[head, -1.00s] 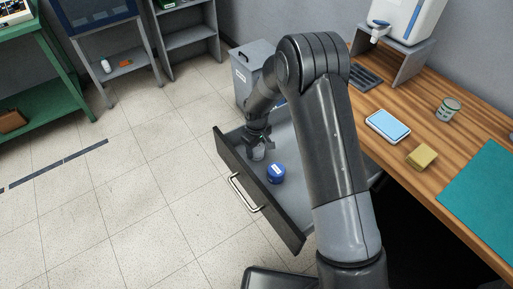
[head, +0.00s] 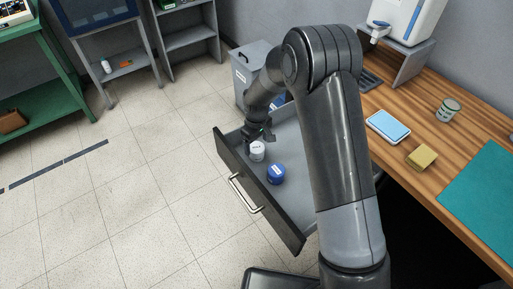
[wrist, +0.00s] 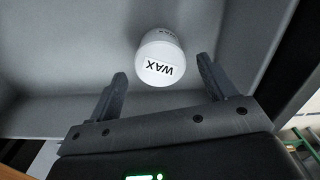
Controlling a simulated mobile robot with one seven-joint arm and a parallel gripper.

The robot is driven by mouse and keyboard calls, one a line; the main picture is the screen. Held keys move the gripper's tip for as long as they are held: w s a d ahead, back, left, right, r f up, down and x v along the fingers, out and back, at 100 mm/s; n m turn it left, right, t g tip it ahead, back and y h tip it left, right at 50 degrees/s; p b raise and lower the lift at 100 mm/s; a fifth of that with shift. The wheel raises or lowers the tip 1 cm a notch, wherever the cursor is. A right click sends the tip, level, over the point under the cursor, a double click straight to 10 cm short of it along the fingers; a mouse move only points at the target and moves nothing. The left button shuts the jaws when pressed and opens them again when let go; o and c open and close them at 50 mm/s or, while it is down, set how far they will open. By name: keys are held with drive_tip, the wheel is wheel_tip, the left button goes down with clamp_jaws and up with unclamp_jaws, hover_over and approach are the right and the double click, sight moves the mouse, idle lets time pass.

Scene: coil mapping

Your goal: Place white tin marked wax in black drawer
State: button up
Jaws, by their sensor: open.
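The white tin marked WAX (head: 257,151) stands inside the open black drawer (head: 285,224), near its front left corner. It also shows in the wrist view (wrist: 161,58), where its WAX label reads upside down. My gripper (head: 262,137) is just behind the tin, over the drawer. In the wrist view my gripper (wrist: 160,82) has its two fingers spread apart, with the tin beyond the fingertips and nothing held.
A blue tin (head: 276,174) stands in the drawer close to the white tin. A wooden worktop (head: 459,143) at the right carries a blue-topped device (head: 388,125), a yellow block (head: 422,158) and a can (head: 448,110).

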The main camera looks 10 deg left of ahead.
sight(257, 147)
wheel_tip(257, 147, up, 8)
drive_tip(key=s+d+r+m+t, duration=0.15)
drive_tip(key=s+d+r, duration=0.25)
drive_tip(key=d+r, duration=0.5)
drive_tip(key=s+d+r+m+t, duration=0.1)
drive_tip(key=s+d+r+m, duration=0.4)
drive_tip(key=r, duration=0.6)
drive_tip(key=s+d+r+m+t, duration=0.1)
drive_tip(key=s+d+r+m, duration=0.1)
drive_tip(key=s+d, duration=0.4)
drive_tip(key=s+d+r+m+t, duration=0.2)
drive_tip(key=s+d+r, duration=0.2)
drive_tip(key=s+d, duration=0.3)
drive_tip(key=s, duration=0.5)
drive_tip(key=shift+s+m, duration=0.35)
